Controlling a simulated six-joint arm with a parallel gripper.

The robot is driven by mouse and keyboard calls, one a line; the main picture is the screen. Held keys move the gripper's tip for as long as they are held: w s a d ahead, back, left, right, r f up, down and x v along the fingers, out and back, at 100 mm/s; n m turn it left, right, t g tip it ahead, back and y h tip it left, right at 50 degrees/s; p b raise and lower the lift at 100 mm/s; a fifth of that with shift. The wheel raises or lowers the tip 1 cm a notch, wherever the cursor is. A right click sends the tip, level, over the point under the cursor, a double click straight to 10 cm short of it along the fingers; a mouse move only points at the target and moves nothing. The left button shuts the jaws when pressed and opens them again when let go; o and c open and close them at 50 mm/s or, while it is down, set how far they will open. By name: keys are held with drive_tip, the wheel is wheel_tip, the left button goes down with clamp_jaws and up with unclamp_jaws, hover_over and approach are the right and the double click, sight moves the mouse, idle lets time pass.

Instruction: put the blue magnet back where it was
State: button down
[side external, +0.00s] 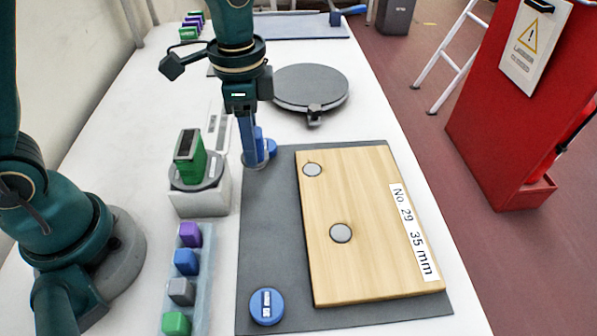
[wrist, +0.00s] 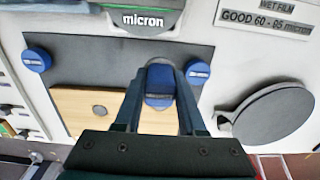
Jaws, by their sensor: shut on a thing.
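My gripper (side external: 256,160) is at the far left corner of the dark grey mat (side external: 268,225). In the wrist view (wrist: 158,95) its fingers are shut on a blue magnet (wrist: 160,75), mostly hidden by the fingers in the side view. I cannot tell whether it is clear of the mat. A second round blue magnet (side external: 271,147) sits just beside it at the mat's far corner, and shows in the wrist view (wrist: 197,72). A third (side external: 267,306) lies at the mat's near left corner. A wooden board (side external: 370,270) with two grey discs (side external: 341,233) lies on the mat.
Left of the mat, a green gauge (side external: 190,155) stands on a white block (side external: 200,203). A rack of coloured blocks (side external: 205,265) is nearer. A round dark plate (side external: 310,85) lies behind the gripper. A red cabinet (side external: 500,110) stands off the table at right.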

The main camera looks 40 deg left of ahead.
sight(261, 158)
drive_tip(key=shift+w+d+f, duration=0.15)
drive_tip(key=shift+d+f, duration=0.35)
drive_tip(key=shift+d, duration=0.25)
drive_tip(key=shift+f, duration=2)
drive_tip(key=shift+f, duration=0.15)
drive_tip(key=c, duration=0.5)
unclamp_jaws()
